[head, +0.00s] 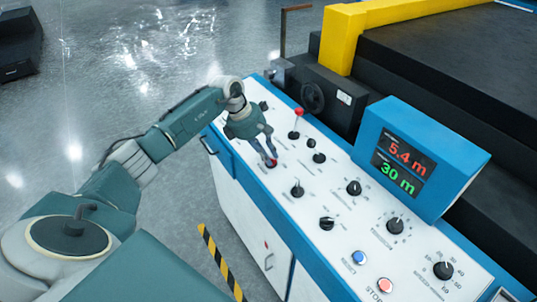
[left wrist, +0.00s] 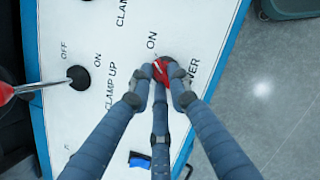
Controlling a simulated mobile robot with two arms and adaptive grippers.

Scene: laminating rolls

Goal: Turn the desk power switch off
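The power switch (left wrist: 161,69) is a small red knob on a dark round base on the white desk panel. The lettering beside it reads "ON" and, partly covered, "…WER". In the head view the red switch (head: 271,163) sits near the panel's left edge. My left gripper (head: 270,157) reaches down over it. In the left wrist view the gripper (left wrist: 161,78) has fingertips close against both sides of the red knob, and the third finger lies below it. The fingers partly cover the switch's base. My right gripper is not in view.
A red-balled lever (head: 298,114) stands just behind the gripper. Several black knobs, a blue reset button (head: 359,258) and a red stop button (head: 386,285) are on the panel. A blue display box (head: 420,160) reads 5.4 m and 30 m. Open floor (head: 130,60) lies left.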

